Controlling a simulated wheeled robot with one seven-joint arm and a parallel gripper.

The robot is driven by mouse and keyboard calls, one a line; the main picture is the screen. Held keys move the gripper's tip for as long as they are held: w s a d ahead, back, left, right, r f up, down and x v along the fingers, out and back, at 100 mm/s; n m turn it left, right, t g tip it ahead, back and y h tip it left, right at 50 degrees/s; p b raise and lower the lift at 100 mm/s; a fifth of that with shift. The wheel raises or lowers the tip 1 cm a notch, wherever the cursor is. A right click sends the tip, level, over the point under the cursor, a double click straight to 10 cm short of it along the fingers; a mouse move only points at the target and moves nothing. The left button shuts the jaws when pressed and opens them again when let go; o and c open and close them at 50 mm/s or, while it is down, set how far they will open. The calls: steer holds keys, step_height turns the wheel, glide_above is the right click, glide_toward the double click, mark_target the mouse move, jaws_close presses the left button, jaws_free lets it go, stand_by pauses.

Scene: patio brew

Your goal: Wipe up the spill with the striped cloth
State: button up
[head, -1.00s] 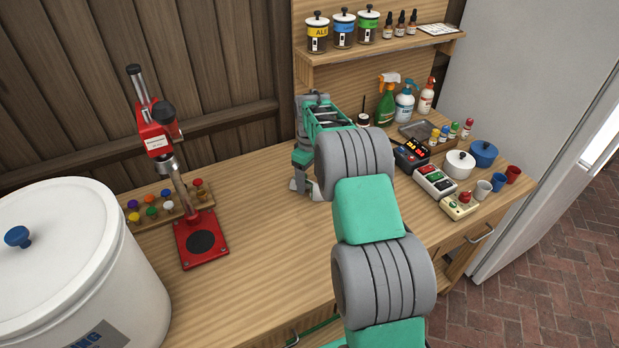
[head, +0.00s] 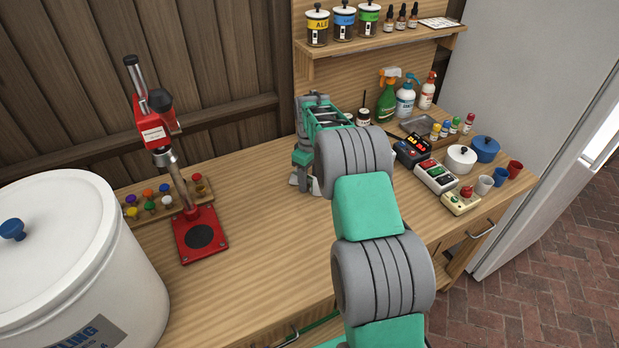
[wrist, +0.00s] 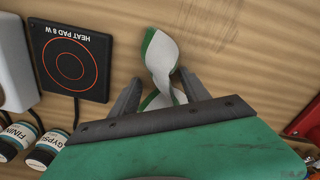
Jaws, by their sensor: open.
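The striped cloth (wrist: 161,52), green and white and twisted narrow in the middle, lies on the wooden worktop in the wrist view. My gripper (wrist: 157,88) is open above it. Its two fingers stand to either side of the cloth's near end, and part of that end is hidden behind the gripper body. I cannot tell whether the fingers touch the cloth. In the head view my gripper (head: 305,184) points down at the worktop, and the cloth is not visible there. I see no spill in either view.
A black heat pad (wrist: 70,62) lies left of the cloth, with small labelled bottles (wrist: 47,150) nearby. A red press (head: 198,235) and a large white pot (head: 75,260) stand at left. Coloured spray bottles (head: 405,98) stand at back right. The front-middle worktop (head: 275,265) is clear.

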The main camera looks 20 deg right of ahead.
steer(key=shift+f, duration=0.1)
jaws_close()
stand_by(0.7)
steer(key=shift+r+p, duration=0.4)
steer(key=shift+p, duration=0.7)
